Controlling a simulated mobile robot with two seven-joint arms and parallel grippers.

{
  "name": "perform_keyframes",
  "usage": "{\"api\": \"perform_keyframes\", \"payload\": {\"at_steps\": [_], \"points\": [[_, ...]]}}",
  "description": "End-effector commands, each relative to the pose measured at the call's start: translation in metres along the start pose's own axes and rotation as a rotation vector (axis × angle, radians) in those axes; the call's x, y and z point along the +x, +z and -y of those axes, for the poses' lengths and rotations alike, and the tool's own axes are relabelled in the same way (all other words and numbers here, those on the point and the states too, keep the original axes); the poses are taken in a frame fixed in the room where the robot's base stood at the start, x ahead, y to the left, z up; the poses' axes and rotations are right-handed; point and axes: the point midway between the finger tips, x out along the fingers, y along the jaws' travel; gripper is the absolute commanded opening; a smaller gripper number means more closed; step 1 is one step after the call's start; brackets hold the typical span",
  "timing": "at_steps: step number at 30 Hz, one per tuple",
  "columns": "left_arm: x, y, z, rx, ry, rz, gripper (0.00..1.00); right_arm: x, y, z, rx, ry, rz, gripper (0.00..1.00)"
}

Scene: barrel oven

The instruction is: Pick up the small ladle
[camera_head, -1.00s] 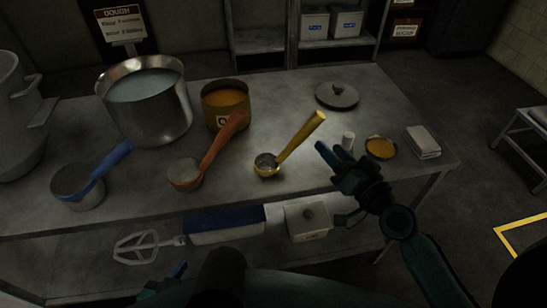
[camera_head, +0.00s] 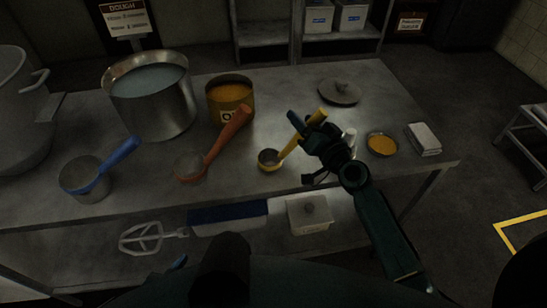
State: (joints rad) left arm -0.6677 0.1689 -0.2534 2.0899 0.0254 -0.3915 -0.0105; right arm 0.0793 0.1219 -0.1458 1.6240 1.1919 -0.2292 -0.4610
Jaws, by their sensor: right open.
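The small ladle, with a yellow handle and a round metal bowl (camera_head: 269,158), lies on the steel table (camera_head: 245,182). Its handle slants up to the right. My open right gripper (camera_head: 300,146) is at the upper part of this handle and partly hides it. I cannot tell whether it touches the handle. A larger orange-handled ladle (camera_head: 228,136) and a blue-handled ladle (camera_head: 86,178) lie further left.
A large steel pot (camera_head: 160,117) and a pot of orange sauce (camera_head: 229,105) stand behind the ladles. A grey lid (camera_head: 339,92), white shaker (camera_head: 350,138), sauce bowl (camera_head: 382,146) and folded cloths (camera_head: 423,140) are to the right.

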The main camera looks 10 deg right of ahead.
Motion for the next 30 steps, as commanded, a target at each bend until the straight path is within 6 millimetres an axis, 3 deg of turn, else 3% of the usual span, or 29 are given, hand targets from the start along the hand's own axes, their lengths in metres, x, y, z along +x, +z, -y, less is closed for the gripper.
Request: {"api": "perform_keyframes", "payload": {"at_steps": [3, 21, 30], "points": [[0.0003, 0.001, 0.0001, 0.001, 0.0, 0.002, 0.36, -0.0003, 0.0001, 0.0, 0.0, 0.0, 0.0, 0.49], [-0.0006, -0.0014, 0.0001, 0.006, 0.003, -0.003, 0.36, -0.0006, -0.0001, -0.0002, 0.0, 0.0, 0.0, 0.0], [-0.0032, -0.006, -0.0004, 0.006, 0.003, -0.005, 0.36, -0.0004, -0.0061, 0.0038, 0.001, -0.001, -0.003, 0.0]]}}
